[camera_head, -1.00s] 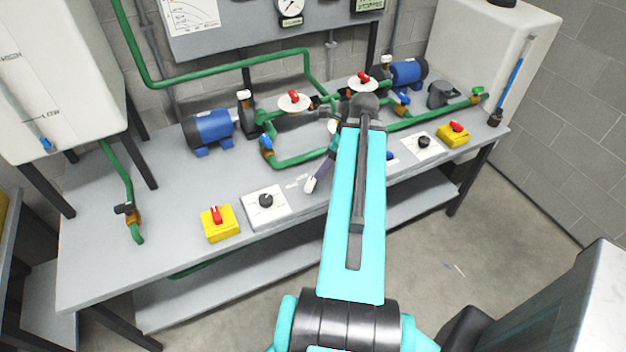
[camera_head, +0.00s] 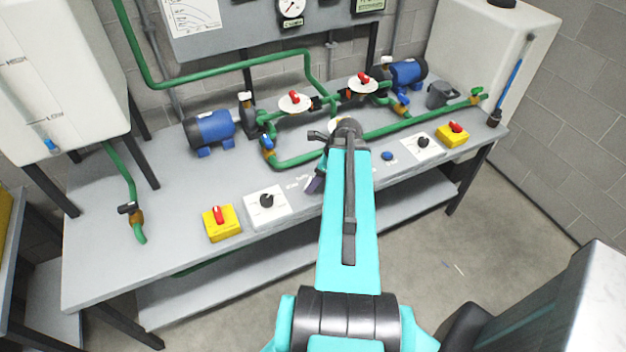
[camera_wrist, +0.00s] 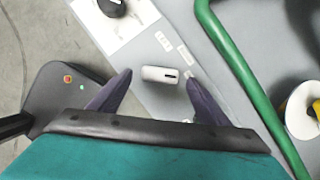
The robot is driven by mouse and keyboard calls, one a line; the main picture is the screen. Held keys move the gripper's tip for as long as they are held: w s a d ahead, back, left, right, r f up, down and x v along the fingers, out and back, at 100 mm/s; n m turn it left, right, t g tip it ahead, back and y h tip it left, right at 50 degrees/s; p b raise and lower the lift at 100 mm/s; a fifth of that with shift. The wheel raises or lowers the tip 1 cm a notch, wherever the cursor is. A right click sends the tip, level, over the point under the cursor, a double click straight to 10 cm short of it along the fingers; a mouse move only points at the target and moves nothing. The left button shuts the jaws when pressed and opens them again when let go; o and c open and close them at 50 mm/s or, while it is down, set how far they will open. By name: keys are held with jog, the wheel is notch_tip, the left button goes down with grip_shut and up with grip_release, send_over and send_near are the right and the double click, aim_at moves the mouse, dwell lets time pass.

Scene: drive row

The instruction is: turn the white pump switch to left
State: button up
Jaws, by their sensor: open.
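The white pump switch (camera_wrist: 160,74) shows in the wrist view as a small white rounded bar on the grey bench, with a dark mark near its right end. My gripper (camera_wrist: 159,78) is open, its two dark purple fingers to the left and right of the switch. I cannot tell how high the fingertips are above it. In the head view my arm hides the switch, and only part of a purple finger (camera_head: 314,184) shows beside the arm.
A white plate with a black knob (camera_head: 267,201) and a yellow box with a red switch (camera_head: 221,222) are to the left. A blue knob (camera_head: 387,155) is right of my arm. Green pipes (camera_head: 295,161) and blue pumps (camera_head: 209,129) stand behind.

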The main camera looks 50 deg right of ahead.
jog(key=shift+x, duration=1.35)
jog(key=c, duration=1.1)
